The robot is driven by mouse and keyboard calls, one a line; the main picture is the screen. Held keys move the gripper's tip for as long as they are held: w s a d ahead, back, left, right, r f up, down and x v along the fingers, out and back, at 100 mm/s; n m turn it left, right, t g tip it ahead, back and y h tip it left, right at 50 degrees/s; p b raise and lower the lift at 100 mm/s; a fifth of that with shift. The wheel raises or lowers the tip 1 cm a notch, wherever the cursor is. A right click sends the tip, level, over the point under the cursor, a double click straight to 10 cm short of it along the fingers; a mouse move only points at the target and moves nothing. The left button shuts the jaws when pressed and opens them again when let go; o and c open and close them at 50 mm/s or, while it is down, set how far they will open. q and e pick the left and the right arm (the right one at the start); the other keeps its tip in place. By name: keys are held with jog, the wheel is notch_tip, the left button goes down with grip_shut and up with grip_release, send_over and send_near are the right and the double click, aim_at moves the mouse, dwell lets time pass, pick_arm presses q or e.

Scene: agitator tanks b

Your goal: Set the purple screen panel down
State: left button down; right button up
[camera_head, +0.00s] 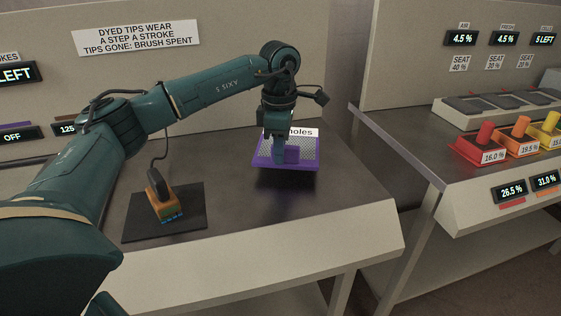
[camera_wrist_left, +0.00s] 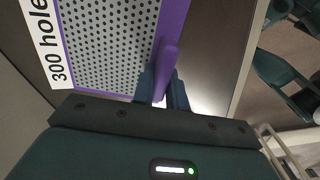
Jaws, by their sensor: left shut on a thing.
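The purple screen panel (camera_head: 306,158) has a purple frame around a light perforated sheet, with a white label along its far edge. My left gripper (camera_head: 281,158) is shut on it at its near side. The panel looks held above the dark table top (camera_head: 240,214), with a dark shadow under it. In the left wrist view the panel (camera_wrist_left: 112,40) fills the upper left, its label reading "300 hole". The gripper fingers (camera_wrist_left: 163,88) there close on a purple handle. My right gripper is not in view.
An orange-and-black brush (camera_head: 163,200) stands on a dark mat (camera_head: 135,228) at the left of the table. The table's right side is clear. A gap separates it from another bench (camera_head: 430,165) with red, orange and yellow handled blocks.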

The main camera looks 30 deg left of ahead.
pick_arm(q)
notch_tip(320, 180, down, 3)
jog(key=shift+r, duration=0.2)
jog(key=shift+f, duration=0.3)
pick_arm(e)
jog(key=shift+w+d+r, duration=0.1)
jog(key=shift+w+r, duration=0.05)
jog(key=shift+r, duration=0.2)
pick_arm(q)
jog(key=c, duration=1.9)
grip_release()
jog(key=shift+f, duration=0.15)
jog(key=o, duration=0.5)
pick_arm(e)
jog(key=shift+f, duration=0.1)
